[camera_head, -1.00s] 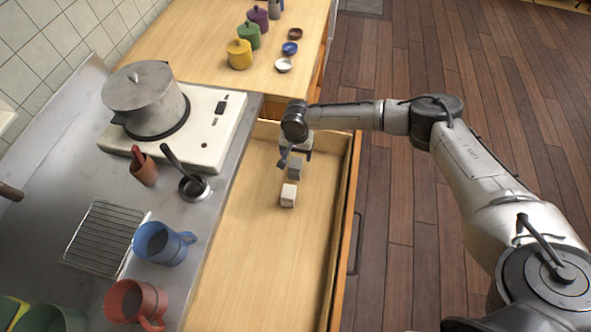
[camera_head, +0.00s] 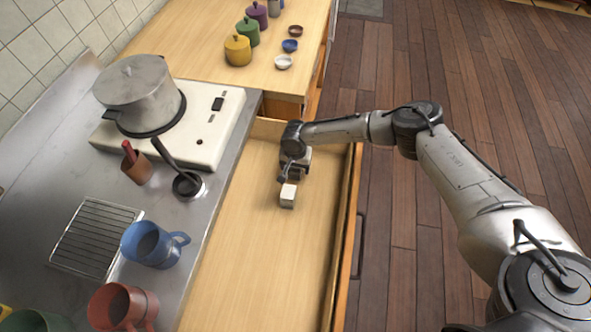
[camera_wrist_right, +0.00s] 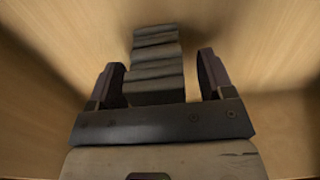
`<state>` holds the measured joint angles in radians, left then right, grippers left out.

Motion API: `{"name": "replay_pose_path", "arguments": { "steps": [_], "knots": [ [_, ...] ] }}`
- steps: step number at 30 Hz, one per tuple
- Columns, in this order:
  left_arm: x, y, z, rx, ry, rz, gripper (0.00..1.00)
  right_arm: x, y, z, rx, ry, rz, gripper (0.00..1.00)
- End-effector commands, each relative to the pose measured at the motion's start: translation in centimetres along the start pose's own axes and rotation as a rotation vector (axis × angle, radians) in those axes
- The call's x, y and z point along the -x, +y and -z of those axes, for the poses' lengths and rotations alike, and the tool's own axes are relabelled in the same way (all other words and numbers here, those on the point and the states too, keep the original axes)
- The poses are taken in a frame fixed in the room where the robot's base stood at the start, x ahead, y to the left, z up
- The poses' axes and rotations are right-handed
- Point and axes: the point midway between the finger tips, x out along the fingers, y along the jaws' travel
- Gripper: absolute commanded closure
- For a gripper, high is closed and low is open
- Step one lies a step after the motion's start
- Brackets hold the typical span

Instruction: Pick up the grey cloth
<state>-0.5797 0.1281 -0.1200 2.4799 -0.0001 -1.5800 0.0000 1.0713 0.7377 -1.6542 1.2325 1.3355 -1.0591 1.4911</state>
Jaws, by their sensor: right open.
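The grey cloth (camera_wrist_right: 156,50) is a small folded stack on the drawer floor. In the right wrist view it lies between the two fingers of my right gripper (camera_wrist_right: 158,68) and reaches past their tips. The fingers are open, with a gap showing on the right of the cloth. My left gripper is not in view.
The drawer's front wall (camera_head: 344,215) rises on the right. A blue mug (camera_head: 150,246) and a stove with a pot (camera_head: 140,92) stand on the left counter.

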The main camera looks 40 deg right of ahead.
Motion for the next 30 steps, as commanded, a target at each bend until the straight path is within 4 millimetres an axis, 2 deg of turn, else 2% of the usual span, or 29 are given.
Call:
{"name": "replay_pose_path", "arguments": {
  "steps": [7, 24, 30],
  "knots": [
    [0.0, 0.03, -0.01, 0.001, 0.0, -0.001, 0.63, -0.03, -0.01, 0.02, 0.0, 0.0, 0.0, 0.26],
    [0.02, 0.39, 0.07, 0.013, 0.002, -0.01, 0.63, -0.03, 0.01, 0.02, 0.0, 0.0, 0.0, 0.79],
    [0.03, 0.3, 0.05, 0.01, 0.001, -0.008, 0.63, 0.01, 0.01, 0.02, 0.0, 0.0, 0.0, 0.79]
  ]
}}
